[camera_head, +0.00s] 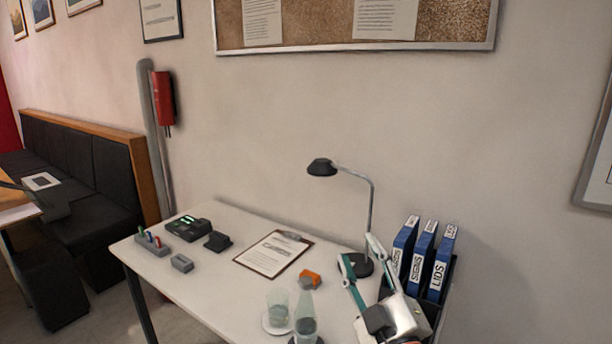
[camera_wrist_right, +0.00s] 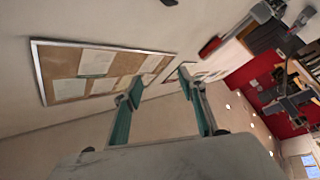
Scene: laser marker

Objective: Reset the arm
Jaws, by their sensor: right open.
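My right gripper (camera_head: 360,258) rises at the lower right of the head view, in front of the desk lamp's base and left of the blue binders. Its two fingers are spread apart with nothing between them. In the right wrist view my right gripper (camera_wrist_right: 158,90) also shows open and empty, with the wall and a cork board beyond it. My left arm and gripper are not in view.
The white desk (camera_head: 225,262) holds a clipboard (camera_head: 272,254), a black lamp (camera_head: 322,168), an orange-grey object (camera_head: 310,279), a glass (camera_head: 277,308), a bottle (camera_head: 305,322), small devices at left and blue binders (camera_head: 422,252). A cork board (camera_wrist_right: 65,85) hangs on the wall.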

